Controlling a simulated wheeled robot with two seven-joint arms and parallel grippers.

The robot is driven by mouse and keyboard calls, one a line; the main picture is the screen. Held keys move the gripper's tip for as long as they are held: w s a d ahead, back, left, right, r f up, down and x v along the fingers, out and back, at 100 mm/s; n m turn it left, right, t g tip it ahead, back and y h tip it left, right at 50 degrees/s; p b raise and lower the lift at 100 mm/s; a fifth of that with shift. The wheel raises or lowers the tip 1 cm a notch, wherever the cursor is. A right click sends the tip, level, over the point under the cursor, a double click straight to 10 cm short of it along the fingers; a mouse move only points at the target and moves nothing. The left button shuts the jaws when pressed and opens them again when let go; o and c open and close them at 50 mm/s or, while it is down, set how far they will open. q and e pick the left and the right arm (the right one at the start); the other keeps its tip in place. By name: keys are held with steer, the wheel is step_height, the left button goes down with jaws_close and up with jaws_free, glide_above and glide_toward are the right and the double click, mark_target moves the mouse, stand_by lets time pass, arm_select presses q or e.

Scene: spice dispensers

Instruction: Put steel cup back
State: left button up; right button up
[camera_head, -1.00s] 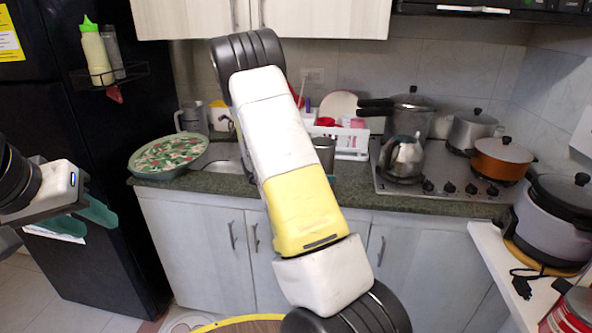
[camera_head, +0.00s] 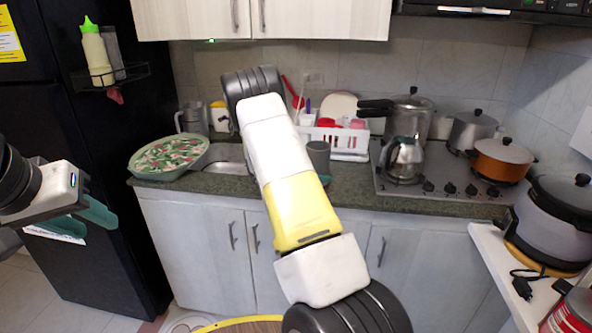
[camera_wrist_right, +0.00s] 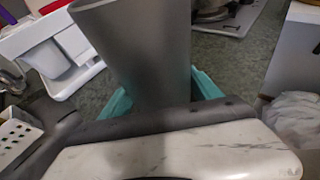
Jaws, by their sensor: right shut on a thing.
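The grey steel cup (camera_head: 318,157) is upright at the counter beside my right arm in the head view, near the white dish rack. It fills the middle of the right wrist view (camera_wrist_right: 145,45). My right gripper (camera_wrist_right: 162,95) is shut on the cup, with a teal finger on each side. Whether the cup's base touches the counter cannot be told. My left gripper (camera_head: 92,222) is open and empty at the left, in front of the black fridge.
The white dish rack (camera_head: 348,145) with red and pink items is behind the cup. The sink (camera_head: 226,158) and a green patterned tray (camera_head: 166,153) are to the left. A kettle (camera_head: 402,158) and pots stand on the stove at right. Counter (camera_head: 352,185) in front of the rack is clear.

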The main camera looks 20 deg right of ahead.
steer(key=shift+f, duration=0.15)
steer(key=o, duration=1.7)
steer(key=shift+o, duration=0.2)
